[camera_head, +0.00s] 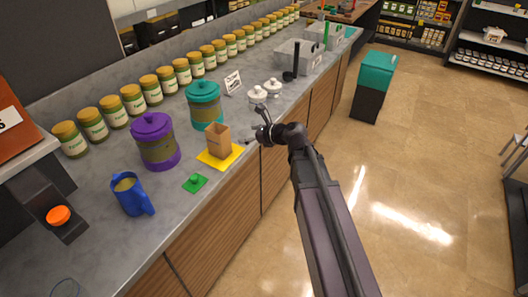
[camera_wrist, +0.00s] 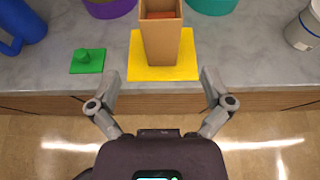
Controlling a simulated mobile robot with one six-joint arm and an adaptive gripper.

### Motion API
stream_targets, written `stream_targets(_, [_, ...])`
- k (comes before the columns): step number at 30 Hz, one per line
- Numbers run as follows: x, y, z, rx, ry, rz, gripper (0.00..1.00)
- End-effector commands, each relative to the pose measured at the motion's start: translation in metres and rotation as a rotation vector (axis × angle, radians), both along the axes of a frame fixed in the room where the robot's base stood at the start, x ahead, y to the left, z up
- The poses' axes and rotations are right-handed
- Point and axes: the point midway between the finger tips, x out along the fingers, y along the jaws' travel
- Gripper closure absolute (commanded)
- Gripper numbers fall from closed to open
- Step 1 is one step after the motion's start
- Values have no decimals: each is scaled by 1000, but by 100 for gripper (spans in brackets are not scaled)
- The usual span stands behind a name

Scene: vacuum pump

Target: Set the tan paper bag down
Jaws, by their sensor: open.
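The tan paper bag (camera_head: 219,141) stands upright on a yellow square mat (camera_head: 234,157) near the front edge of the counter. In the wrist view the bag (camera_wrist: 160,42) is open at the top with something reddish inside, and the yellow mat (camera_wrist: 133,57) shows around its base. My gripper (camera_wrist: 161,84) is open and empty. Its fingers are spread wide on the near side of the bag, apart from it. In the head view my gripper (camera_head: 258,133) is just right of the bag, by the counter edge.
On the counter (camera_head: 100,200) stand a purple canister (camera_head: 155,140), a teal canister (camera_head: 204,105), a blue pitcher (camera_head: 131,194), a small green piece (camera_head: 194,183), white lidded jars (camera_head: 257,96) and a row of labelled jars (camera_head: 133,99). The floor to the right is mostly clear.

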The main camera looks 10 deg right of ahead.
Motion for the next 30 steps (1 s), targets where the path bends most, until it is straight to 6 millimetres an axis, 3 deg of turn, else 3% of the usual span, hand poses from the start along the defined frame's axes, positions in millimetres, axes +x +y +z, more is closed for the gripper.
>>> stream_targets(5, [-10, -1, -9, -108, -51, 66, 0])
stream_targets(11, [-33, -7, -32, -368, -176, 250, 0])
stream_targets(21, [-85, -37, -77, -867, -401, 748, 0])
stream_targets(30, [-133, -78, -104, -1169, -537, 1285, 0])
